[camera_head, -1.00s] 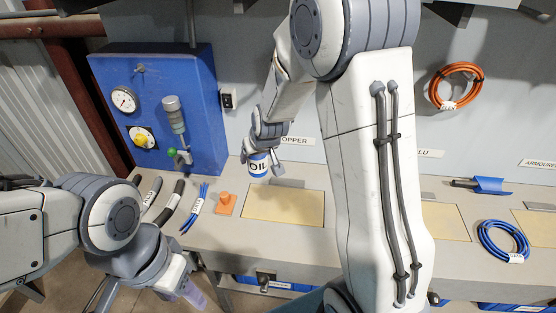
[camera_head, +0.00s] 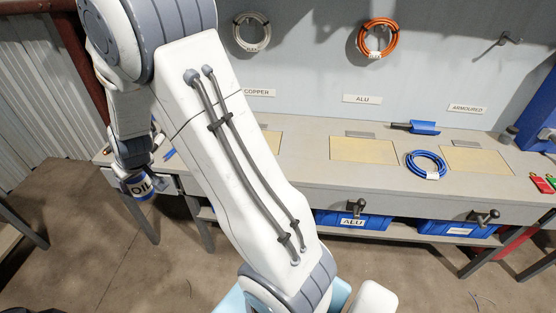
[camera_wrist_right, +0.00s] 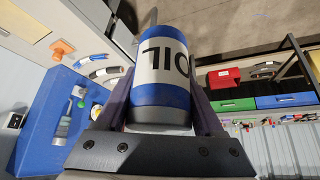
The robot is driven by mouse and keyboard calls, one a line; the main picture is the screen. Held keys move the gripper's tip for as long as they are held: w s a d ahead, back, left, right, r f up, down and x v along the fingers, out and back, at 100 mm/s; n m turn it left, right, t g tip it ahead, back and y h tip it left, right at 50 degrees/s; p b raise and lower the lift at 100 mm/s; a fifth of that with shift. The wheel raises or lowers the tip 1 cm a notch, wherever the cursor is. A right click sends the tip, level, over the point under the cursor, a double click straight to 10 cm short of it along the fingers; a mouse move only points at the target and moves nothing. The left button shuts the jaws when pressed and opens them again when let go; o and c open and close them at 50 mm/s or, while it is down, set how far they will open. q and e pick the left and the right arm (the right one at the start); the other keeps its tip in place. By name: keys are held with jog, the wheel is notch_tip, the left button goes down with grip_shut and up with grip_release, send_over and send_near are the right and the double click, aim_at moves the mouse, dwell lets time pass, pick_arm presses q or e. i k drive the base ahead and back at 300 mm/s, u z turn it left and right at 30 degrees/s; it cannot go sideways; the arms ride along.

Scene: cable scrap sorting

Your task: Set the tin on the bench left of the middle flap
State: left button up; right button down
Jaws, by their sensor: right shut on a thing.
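The tin (camera_head: 141,189) is blue and white with an OIL label. In the right wrist view the tin (camera_wrist_right: 162,68) fills the space between the fingers. My right gripper (camera_head: 136,172) is shut on it and holds it in the air, near the bench's left end in the head view. The middle flap (camera_head: 362,150) is a tan panel in the grey bench (camera_head: 313,148), below the ALU sign. The bench strip left of it looks bare. The left flap, under the COPPER sign, is mostly hidden by my right arm. My left gripper is not in view.
A blue cable coil (camera_head: 426,165) lies between the middle flap and the right flap (camera_head: 474,160). A blue scoop-like tool (camera_head: 416,127) lies behind it. White (camera_head: 252,32) and orange (camera_head: 379,38) coils hang on the wall. Blue bins (camera_head: 352,224) sit under the bench.

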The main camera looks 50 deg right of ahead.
aim_at(303, 158)
jog(key=z, duration=0.65)
jog(key=i, duration=0.7)
jog(key=z, duration=0.35)
